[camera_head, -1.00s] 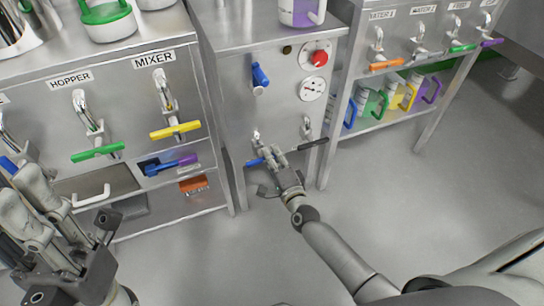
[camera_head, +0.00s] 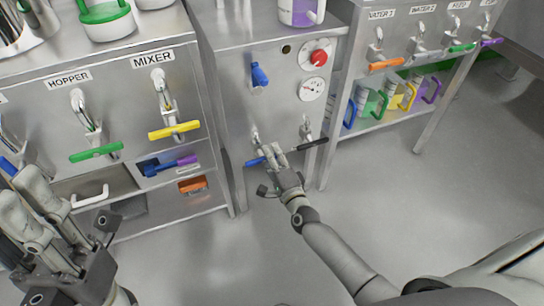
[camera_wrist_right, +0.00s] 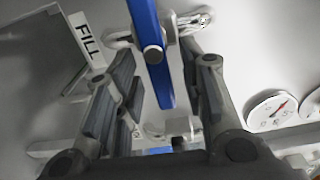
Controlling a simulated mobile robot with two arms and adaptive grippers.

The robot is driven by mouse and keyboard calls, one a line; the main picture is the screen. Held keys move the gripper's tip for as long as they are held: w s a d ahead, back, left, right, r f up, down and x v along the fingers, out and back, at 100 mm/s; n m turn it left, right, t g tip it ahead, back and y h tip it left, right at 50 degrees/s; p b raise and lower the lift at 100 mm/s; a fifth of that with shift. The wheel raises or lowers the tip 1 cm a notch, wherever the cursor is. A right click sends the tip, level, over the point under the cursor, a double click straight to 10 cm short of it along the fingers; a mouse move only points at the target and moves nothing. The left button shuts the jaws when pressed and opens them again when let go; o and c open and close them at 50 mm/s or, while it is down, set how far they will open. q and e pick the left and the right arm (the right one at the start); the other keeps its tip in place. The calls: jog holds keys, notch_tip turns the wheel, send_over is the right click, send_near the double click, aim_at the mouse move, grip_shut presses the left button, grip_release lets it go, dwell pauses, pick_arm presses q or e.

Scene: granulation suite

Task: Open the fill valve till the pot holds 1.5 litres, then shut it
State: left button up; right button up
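The fill valve's blue lever (camera_head: 254,161) is low on the middle cabinet's panel. In the right wrist view the blue lever (camera_wrist_right: 148,45) hangs down beside a FILL label (camera_wrist_right: 88,42). My right gripper (camera_head: 271,153) is at this lever; in its wrist view the fingers (camera_wrist_right: 157,88) are apart on either side of the lever, with gaps showing. The fingers cover part of the lever in the head view. My left gripper (camera_head: 22,190) is open and empty at the lower left. I cannot single out the pot or read its level.
A black lever (camera_head: 313,144) is just right of my right gripper. A jug with a purple handle (camera_head: 302,12) stands on top. The floor (camera_head: 390,210) at right is clear.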

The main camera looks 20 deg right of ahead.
jog(key=shift+s, duration=0.1)
jog(key=s, duration=1.1)
jog(key=shift+s+d, duration=0.2)
jog(key=shift+s, duration=0.2)
jog(key=shift+r, duration=0.15)
